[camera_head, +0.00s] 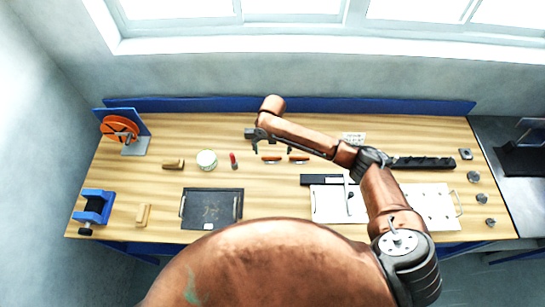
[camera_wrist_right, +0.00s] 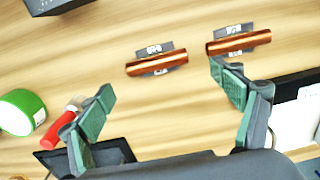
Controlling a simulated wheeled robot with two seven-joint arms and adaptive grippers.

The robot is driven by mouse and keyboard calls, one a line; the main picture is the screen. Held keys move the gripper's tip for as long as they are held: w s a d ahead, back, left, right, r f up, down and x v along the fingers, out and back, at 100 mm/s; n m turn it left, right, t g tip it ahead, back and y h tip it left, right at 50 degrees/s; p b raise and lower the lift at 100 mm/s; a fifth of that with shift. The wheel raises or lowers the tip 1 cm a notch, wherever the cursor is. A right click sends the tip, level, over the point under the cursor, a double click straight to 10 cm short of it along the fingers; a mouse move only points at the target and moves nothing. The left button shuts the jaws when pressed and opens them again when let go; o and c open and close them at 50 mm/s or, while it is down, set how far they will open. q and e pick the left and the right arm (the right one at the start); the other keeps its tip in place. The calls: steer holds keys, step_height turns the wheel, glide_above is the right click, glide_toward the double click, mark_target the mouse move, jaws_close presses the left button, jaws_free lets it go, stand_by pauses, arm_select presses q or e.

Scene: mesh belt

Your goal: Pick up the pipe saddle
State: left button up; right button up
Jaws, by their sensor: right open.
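Two short copper-coloured pipe pieces, each with a grey slotted plate that looks like a pipe saddle, lie on the wooden bench. In the right wrist view, the left saddle (camera_wrist_right: 155,50) and the right saddle (camera_wrist_right: 232,32) lie beyond the fingertips. In the head view, the copper pieces show as a left one (camera_head: 271,159) and a right one (camera_head: 299,159). My right gripper (camera_head: 275,149) is open and empty above the bench beside them. Its spread green-padded fingers (camera_wrist_right: 165,97) show in the wrist view. My left gripper is not in view.
A green-and-white roll (camera_head: 207,159) and a red-handled tool (camera_head: 233,160) lie to the left. A dark tray (camera_head: 231,218), white boards (camera_head: 325,212) and a long black strip (camera_head: 422,163) occupy the bench. A blue vise (camera_head: 95,207) stands at far left.

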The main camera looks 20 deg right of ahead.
mark_target(272, 156)
steer(key=f, duration=0.1)
steer(key=w+f, duration=0.1)
steer(key=f, duration=0.1)
steer(key=shift+a+f, duration=0.15)
steer(key=shift+f, duration=0.05)
steer(key=shift+s+f, duration=0.25)
steer(key=shift+f, duration=0.15)
steer(key=shift+s, duration=0.1)
steer(key=shift+w, duration=0.2)
steer(key=shift+c, duration=0.7)
steer(key=shift+s, duration=0.1)
steer(key=c, duration=0.8)
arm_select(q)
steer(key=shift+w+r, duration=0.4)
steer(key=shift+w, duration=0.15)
arm_select(e)
steer(key=c, duration=0.5)
